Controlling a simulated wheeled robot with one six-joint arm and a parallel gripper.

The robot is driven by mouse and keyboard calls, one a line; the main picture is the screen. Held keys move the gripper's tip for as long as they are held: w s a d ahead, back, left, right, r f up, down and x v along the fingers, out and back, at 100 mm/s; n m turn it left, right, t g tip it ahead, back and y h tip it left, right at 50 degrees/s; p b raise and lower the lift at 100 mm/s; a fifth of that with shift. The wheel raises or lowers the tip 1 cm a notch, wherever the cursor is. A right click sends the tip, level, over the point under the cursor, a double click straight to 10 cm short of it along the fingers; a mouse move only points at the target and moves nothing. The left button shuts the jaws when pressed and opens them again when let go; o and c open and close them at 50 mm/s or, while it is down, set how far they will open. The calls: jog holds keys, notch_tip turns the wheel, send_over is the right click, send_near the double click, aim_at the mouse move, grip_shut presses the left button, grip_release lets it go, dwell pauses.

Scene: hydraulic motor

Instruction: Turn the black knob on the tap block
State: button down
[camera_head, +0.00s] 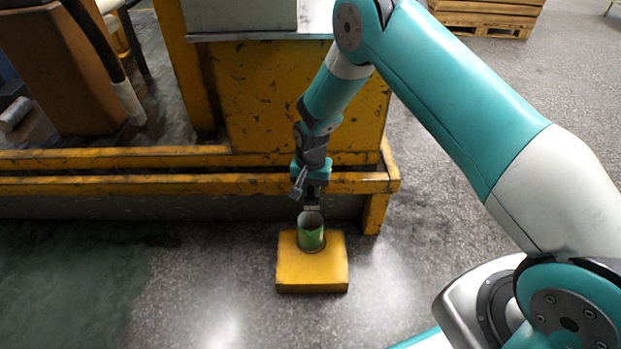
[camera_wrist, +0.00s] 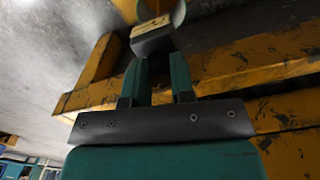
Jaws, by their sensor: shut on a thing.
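A low yellow block (camera_head: 312,283) stands on the floor with an upright, open-topped green cylinder (camera_head: 311,240) on it. My gripper (camera_head: 312,207) points down at the cylinder's rear rim. In the wrist view, my gripper's teal fingers (camera_wrist: 158,52) meet at a dark grey piece (camera_wrist: 153,45) with a tan face. My gripper is shut on this piece. I cannot tell whether it is the black knob; no other black knob shows. Part of the green cylinder (camera_wrist: 179,14) appears just beyond the piece. Whether they touch is unclear.
A yellow machine frame (camera_head: 130,185) with scuffed rails runs behind the block, its corner post (camera_head: 376,213) close to the right. It also fills the right of the wrist view (camera_wrist: 250,60). The floor (camera_head: 200,290) in front and to the sides is clear.

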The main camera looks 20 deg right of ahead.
jog(key=n+p, duration=0.2)
jog(key=n, duration=0.1)
jog(key=shift+d+r+n+p, duration=0.1)
jog(key=shift+r+n+p, duration=0.05)
jog(key=shift+n+p, duration=0.2)
jog(key=n+p, duration=0.1)
jog(key=n, duration=0.2)
jog(key=shift+d+n+p, duration=0.1)
jog(key=shift+n+p, duration=0.25)
jog(key=shift+p, duration=0.05)
jog(key=n+p, duration=0.1)
jog(key=n, duration=0.3)
jog(key=shift+p, duration=0.3)
jog(key=shift+w+d+n+p, duration=0.1)
jog(key=shift+n+p, duration=0.3)
jog(key=shift+n, duration=1.3)
jog(key=c, duration=1)
grip_release()
jog(key=shift+o, duration=0.2)
